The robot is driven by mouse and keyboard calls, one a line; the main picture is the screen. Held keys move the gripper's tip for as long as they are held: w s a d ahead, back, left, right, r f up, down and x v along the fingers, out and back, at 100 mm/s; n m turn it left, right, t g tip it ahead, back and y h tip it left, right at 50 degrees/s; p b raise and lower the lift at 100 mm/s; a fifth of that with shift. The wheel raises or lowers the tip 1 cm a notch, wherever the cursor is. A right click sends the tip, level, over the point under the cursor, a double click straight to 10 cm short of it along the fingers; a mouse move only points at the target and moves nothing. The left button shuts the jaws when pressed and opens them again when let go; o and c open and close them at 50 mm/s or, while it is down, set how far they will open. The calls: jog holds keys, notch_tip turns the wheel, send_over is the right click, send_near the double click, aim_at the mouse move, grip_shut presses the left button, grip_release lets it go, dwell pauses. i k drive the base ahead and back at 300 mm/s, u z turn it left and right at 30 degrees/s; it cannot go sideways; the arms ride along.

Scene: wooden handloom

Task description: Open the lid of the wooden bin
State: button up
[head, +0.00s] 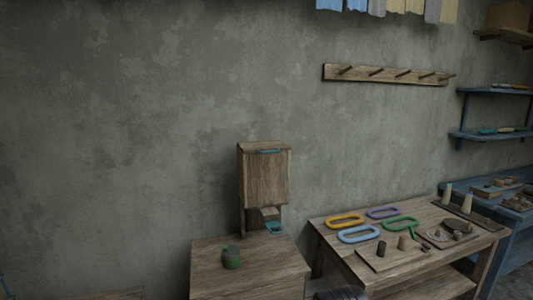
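The wooden bin (265,180) is a tall, narrow box standing upright against the wall, at the back of a low wooden cabinet (250,270). Its top (264,146) looks flat and closed.
A wooden table (345,257) at right holds colored oval rings and small parts. A peg rail (385,74) and shelves (495,91) are on the wall.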

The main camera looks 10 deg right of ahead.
aim_at(268, 147)
jog(key=u, duration=0.7)
jog(key=i, duration=1.05)
jog(key=z, duration=0.05)
